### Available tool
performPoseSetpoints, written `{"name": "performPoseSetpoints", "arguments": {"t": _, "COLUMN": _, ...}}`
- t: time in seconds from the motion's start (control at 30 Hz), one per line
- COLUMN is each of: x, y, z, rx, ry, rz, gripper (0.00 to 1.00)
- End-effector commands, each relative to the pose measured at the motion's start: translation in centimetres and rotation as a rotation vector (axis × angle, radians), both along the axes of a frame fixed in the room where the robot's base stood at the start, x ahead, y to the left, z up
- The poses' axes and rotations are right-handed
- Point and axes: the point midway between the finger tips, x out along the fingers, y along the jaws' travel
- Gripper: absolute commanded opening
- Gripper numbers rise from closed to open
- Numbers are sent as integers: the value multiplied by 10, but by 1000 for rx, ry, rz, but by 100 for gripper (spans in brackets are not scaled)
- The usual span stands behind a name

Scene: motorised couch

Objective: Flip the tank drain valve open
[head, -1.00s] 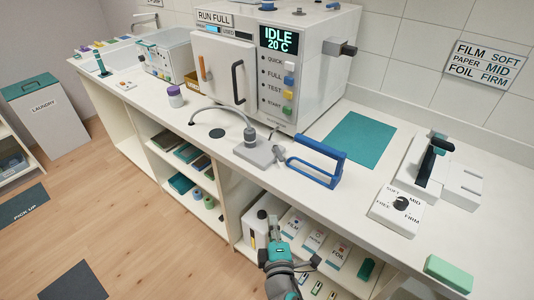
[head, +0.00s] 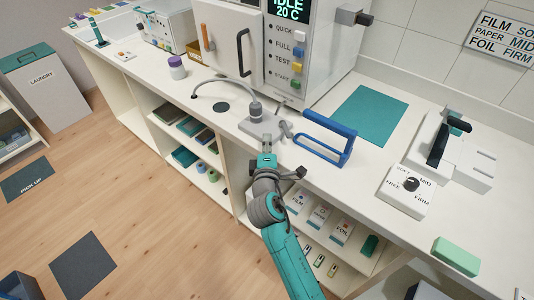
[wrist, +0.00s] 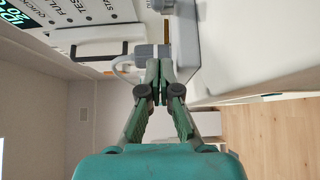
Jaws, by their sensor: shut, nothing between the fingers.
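A grey drain fitting sits near the counter's front edge, with a flat base (head: 250,127), an upright round post (head: 256,110) and a thin curved hose. A small grey lever-like part (head: 286,130), likely the valve handle, sticks out at its right side. My gripper (head: 266,142) is shut and empty, just in front of the base at the counter edge. In the wrist view, my closed fingers (wrist: 160,72) point at the fitting, whose grey base (wrist: 187,40) and post (wrist: 150,51) lie just beyond the tips. I cannot tell if they touch.
A blue frame handle (head: 326,140) stands close to the right of the fitting. The white sterilizer (head: 240,50), showing IDLE 20 C, rises behind. A teal mat (head: 366,113) and a dial box (head: 407,189) are farther right. Open shelves (head: 328,226) lie below the counter edge.

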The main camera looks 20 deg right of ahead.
Motion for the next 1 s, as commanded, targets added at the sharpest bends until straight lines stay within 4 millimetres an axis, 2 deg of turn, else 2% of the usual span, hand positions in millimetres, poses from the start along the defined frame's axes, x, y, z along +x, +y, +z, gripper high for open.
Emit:
{"name": "performPoseSetpoints", "arguments": {"t": 0.1, "x": 1, "y": -19, "z": -1, "rx": 1, "ry": 1, "rz": -4, "gripper": 0}}
{"name": "performPoseSetpoints", "arguments": {"t": 0.3, "x": 0, "y": -36, "z": 0, "rx": 1, "ry": 1, "rz": -1, "gripper": 0}}
{"name": "performPoseSetpoints", "arguments": {"t": 1.0, "x": -1, "y": -42, "z": 0, "rx": 1, "ry": 0, "rz": 0, "gripper": 0}}
